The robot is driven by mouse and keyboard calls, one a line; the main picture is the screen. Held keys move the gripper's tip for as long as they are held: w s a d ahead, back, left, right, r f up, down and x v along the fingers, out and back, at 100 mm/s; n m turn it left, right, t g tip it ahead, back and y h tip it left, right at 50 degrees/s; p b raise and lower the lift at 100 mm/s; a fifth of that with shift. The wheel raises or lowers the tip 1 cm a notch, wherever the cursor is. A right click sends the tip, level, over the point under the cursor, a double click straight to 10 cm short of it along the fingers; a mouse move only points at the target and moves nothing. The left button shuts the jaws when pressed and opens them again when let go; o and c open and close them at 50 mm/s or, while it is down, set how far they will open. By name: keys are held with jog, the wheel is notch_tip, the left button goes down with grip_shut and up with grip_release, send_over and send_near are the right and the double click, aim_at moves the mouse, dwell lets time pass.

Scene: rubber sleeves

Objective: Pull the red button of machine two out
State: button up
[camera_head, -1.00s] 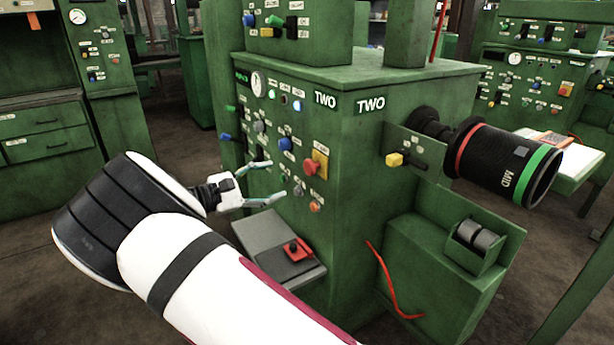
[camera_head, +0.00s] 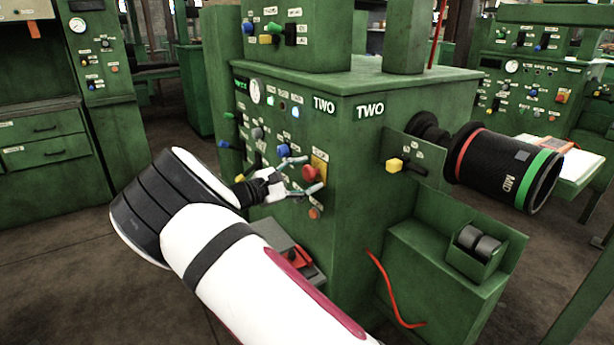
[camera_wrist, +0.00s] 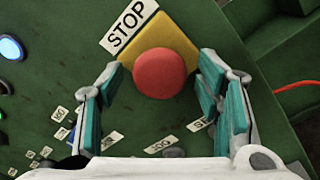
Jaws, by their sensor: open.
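The red button (camera_head: 309,173) sits on a yellow plate (camera_head: 320,166) on the green front panel of machine two (camera_head: 340,150), which carries two TWO labels. My gripper (camera_head: 306,174) is open in front of the button. In the wrist view the round red button (camera_wrist: 160,73) lies ahead, between the two teal-padded fingers of my gripper (camera_wrist: 165,90). The yellow plate (camera_wrist: 183,38) lies behind it, with a STOP label (camera_wrist: 128,25) at its upper left. A gap shows between each finger and the button. I cannot tell how deep the fingertips reach around it.
Blue knobs and an orange button (camera_head: 314,212) are close by on the panel. Below is a grey ledge with a red switch (camera_head: 302,258). A black cylinder (camera_head: 500,165) and a red cable (camera_head: 390,295) are on the machine's right side. Open floor lies at left.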

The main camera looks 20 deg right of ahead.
jog(key=shift+w+d, duration=0.15)
jog(key=shift+d, duration=0.2)
jog(key=shift+c, duration=0.5)
grip_shut()
jog(key=shift+v, duration=0.9)
jog(key=shift+o, duration=0.5)
grip_release()
jog(key=shift+a, duration=0.1)
jog(key=v, duration=1.2)
